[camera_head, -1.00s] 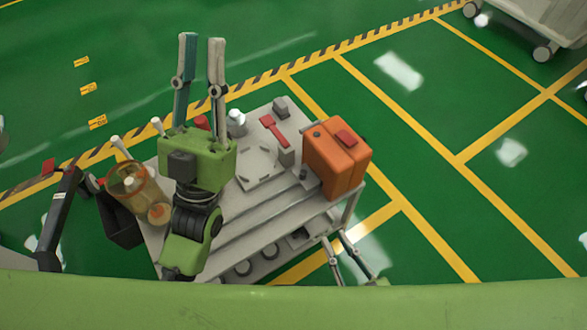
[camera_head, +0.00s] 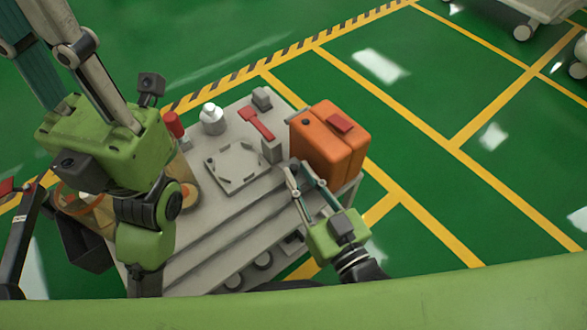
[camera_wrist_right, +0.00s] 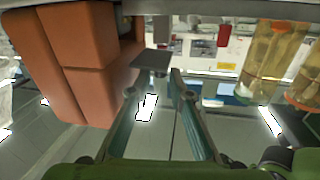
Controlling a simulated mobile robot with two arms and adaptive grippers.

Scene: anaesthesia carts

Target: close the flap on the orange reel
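The orange reel is, as far as I can tell, the boxy two-part orange unit (camera_head: 318,148) at the right end of the cart top, with a red piece (camera_head: 340,122) on it. It fills the left of the right wrist view (camera_wrist_right: 65,60). I cannot make out the flap for certain; a small dark grey plate (camera_wrist_right: 152,60) shows beside the orange body, just past my right fingertips. My right gripper (camera_head: 298,168) is open and empty beside the reel's left front side. My left gripper (camera_head: 45,30) is open and empty, raised high at the left, fingers pointing up.
The grey cart top (camera_head: 205,250) also carries a red-handled piece (camera_head: 256,124), a white bottle (camera_head: 212,120), a square plate (camera_head: 238,165) and grey blocks. Amber jars (camera_wrist_right: 268,62) show in the right wrist view.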

